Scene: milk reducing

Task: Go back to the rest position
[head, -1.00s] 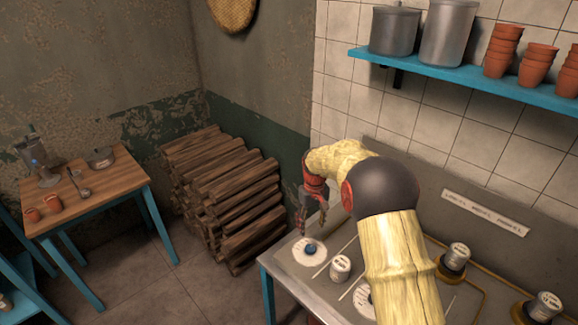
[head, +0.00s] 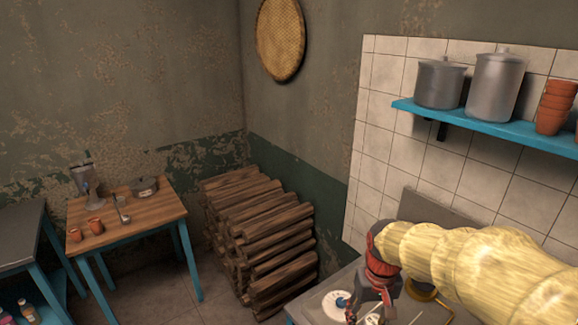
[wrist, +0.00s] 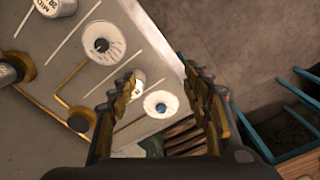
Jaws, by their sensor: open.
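My gripper (head: 370,308) is at the lower right of the head view, above the left end of the metal counter. In the wrist view my gripper (wrist: 165,105) is open, with its two dark and yellow fingers wide apart and nothing between them held. Below and beyond the fingers lie the counter top (wrist: 165,50) and a round white disc with a blue centre (wrist: 161,104). That disc also shows beside the gripper in the head view (head: 336,305). A second white disc with a dark centre (wrist: 103,42) lies farther up the counter.
A labelled white canister (wrist: 56,7) stands on the counter. A stack of firewood (head: 260,235) stands left of the counter. A wooden table (head: 130,208) with small clay cups is farther left. A blue shelf (head: 480,127) with metal pots hangs above. Floor shows between table and firewood.

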